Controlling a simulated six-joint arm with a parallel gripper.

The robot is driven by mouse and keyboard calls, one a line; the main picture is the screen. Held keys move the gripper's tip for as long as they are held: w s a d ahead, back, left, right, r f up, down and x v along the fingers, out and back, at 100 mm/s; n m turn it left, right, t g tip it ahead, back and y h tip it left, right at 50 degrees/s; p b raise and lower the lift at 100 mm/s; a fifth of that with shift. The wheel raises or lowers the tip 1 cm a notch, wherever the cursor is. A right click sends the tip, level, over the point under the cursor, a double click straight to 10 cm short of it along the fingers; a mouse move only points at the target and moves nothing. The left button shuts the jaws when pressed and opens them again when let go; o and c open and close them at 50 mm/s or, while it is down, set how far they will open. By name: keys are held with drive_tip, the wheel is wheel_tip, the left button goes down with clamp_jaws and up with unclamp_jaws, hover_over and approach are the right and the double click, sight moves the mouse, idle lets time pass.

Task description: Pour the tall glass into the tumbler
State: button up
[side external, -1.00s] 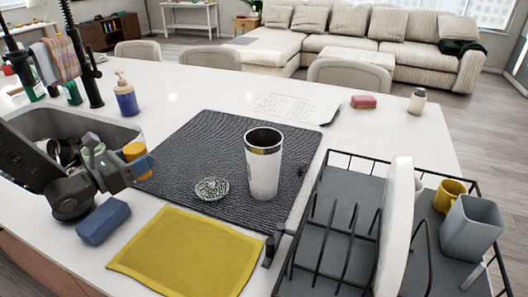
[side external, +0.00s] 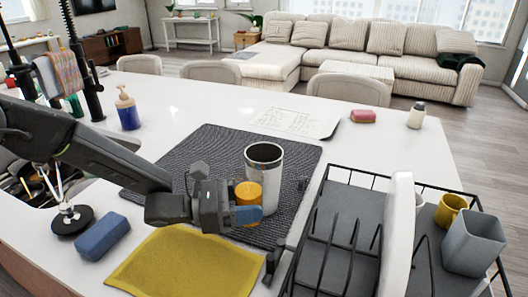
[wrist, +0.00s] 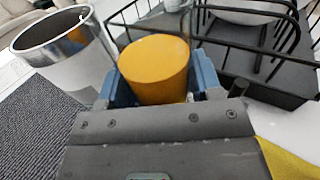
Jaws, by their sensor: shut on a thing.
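The tumbler (side external: 265,178) is white with a metal rim and stands upright and open on the dark mat; it also shows at the left of the wrist view (wrist: 68,50). My gripper (side external: 247,208) is shut on an orange cylinder (side external: 248,194), which seems to be the tall glass. In the wrist view the orange cylinder (wrist: 155,68) sits between the blue fingers, about upright. It is close beside the tumbler and overlaps its lower front in the side view.
A black dish rack (side external: 332,235) with a white plate (side external: 398,235), yellow mug (side external: 449,212) and grey container (side external: 473,240) stands right of the mat (side external: 215,145). A yellow cloth (side external: 180,265) and blue sponge (side external: 102,237) lie in front.

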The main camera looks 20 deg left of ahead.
sight(260, 170)
drive_tip(key=d, duration=0.2)
drive_tip(key=shift+s+d+m+g, duration=0.35)
drive_tip(key=shift+s+m+g, duration=0.05)
drive_tip(key=shift+w+a+r, duration=0.1)
drive_tip(key=shift+r, duration=0.05)
drive_tip(key=shift+w+a+r+n+g, duration=0.15)
drive_tip(key=shift+w+r+n, duration=0.15)
drive_tip(key=shift+n, duration=0.6)
drive_tip(key=shift+w+r+n+g, duration=0.15)
drive_tip(key=shift+w+r+n, duration=0.15)
drive_tip(key=shift+n, duration=1.4)
drive_tip(key=r, duration=0.5)
drive_tip(key=shift+w+a, duration=0.1)
drive_tip(key=shift+w, duration=0.2)
drive_tip(key=shift+w+a+r+n, duration=0.1)
drive_tip(key=shift+w+r+n, duration=0.05)
drive_tip(key=shift+r+n, duration=0.2)
drive_tip(key=shift+w+a+r+n, duration=0.1)
drive_tip(key=shift+w+r+n, duration=0.25)
drive_tip(key=shift+n, duration=0.2)
drive_tip(key=shift+r+n+g, duration=0.4)
drive_tip(key=shift+r+n, duration=0.1)
drive_tip(key=shift+n, duration=0.2)
drive_tip(key=shift+s+f+n, duration=0.1)
drive_tip(key=shift+n, duration=0.2)
